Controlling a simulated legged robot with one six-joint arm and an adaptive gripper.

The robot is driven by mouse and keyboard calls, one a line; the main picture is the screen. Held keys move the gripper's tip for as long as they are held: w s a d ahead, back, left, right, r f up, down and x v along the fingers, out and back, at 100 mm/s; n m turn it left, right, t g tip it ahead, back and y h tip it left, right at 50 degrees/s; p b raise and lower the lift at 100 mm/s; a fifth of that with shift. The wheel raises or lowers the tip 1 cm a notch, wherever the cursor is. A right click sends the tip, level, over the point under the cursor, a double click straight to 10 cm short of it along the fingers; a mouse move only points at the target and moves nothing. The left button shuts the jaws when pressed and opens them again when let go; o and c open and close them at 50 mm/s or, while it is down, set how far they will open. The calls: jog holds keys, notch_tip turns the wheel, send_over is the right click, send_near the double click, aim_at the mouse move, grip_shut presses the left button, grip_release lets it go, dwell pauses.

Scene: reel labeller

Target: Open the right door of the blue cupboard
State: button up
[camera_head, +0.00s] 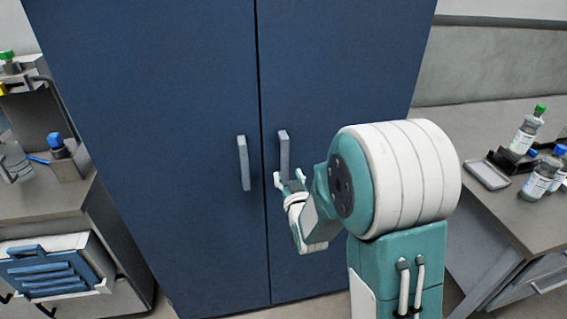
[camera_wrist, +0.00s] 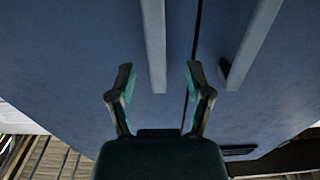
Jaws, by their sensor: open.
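The blue cupboard stands in the middle of the head view, with both doors shut. Its right door (camera_head: 340,70) has a grey vertical handle (camera_head: 284,150) near the centre seam. The left door (camera_head: 160,110) has a matching handle (camera_head: 243,163). My gripper (camera_head: 289,180) is open at the lower part of the right door's handle. In the wrist view one grey handle (camera_wrist: 154,40) runs between the spread fingers of my gripper (camera_wrist: 160,72), with gaps on both sides. The other handle (camera_wrist: 252,45) lies outside them. Whether a finger touches the handle cannot be told.
A grey bench (camera_head: 475,140) on the right carries bottles (camera_head: 528,130) and a small tray (camera_head: 487,175). On the left stands another bench (camera_head: 45,205) with a blue-capped item (camera_head: 57,147) and a blue-slatted white box (camera_head: 55,268). Floor shows before the cupboard.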

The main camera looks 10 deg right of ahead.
aim_at(285, 164)
jog(key=w, duration=0.5)
jog(key=shift+w+d, duration=0.25)
jog(key=shift+w, duration=0.15)
jog(key=shift+a, duration=0.1)
grip_shut()
